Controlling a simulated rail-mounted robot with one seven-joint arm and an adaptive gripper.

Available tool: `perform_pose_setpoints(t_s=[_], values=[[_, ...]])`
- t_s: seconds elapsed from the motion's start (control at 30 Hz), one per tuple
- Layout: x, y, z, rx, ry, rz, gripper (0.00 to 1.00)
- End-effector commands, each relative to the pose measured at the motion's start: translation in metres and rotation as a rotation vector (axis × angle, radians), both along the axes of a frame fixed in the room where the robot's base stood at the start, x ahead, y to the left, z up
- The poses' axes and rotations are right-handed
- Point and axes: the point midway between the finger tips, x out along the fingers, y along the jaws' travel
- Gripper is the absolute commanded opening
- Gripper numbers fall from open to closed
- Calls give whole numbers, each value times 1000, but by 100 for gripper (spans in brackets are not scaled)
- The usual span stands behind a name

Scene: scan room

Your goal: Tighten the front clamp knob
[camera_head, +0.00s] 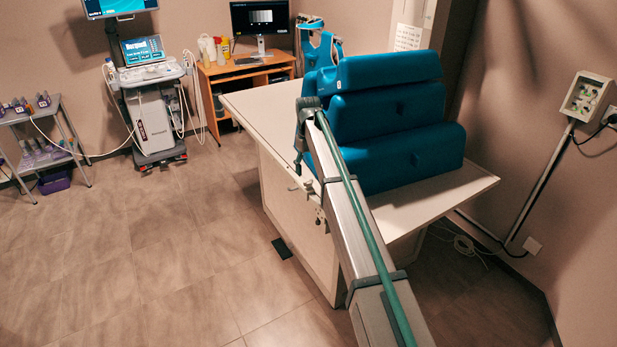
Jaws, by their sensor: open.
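My arm reaches from the lower right up to the near long edge of a white table (262,112). Its end bends down there, and my gripper (298,171) hangs small and dark beside that edge. It is open; I see nothing held in it. Small metal clamp fittings (319,221) sit on the table's side, below and to the right of my gripper. Another small fitting (293,188) shows just below the gripper. Which of these is the front clamp knob I cannot tell at this size. My arm hides part of the table edge.
Several blue cushions (385,115) stand stacked on the table, close to my arm. Behind are a wooden desk (245,69) with a monitor (260,18) and an ultrasound cart (155,110). A shelf trolley (40,130) stands at left. The tiled floor at left front is clear.

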Motion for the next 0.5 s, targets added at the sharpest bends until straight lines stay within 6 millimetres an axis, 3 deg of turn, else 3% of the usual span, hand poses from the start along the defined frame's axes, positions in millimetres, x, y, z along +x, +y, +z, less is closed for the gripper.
perform_pose_setpoints(t_s=[0.3, 0.5], values=[[0, 0, -45, -1, 1, 0, 67], [0, 0, -55, 1, -1, 0, 67]])
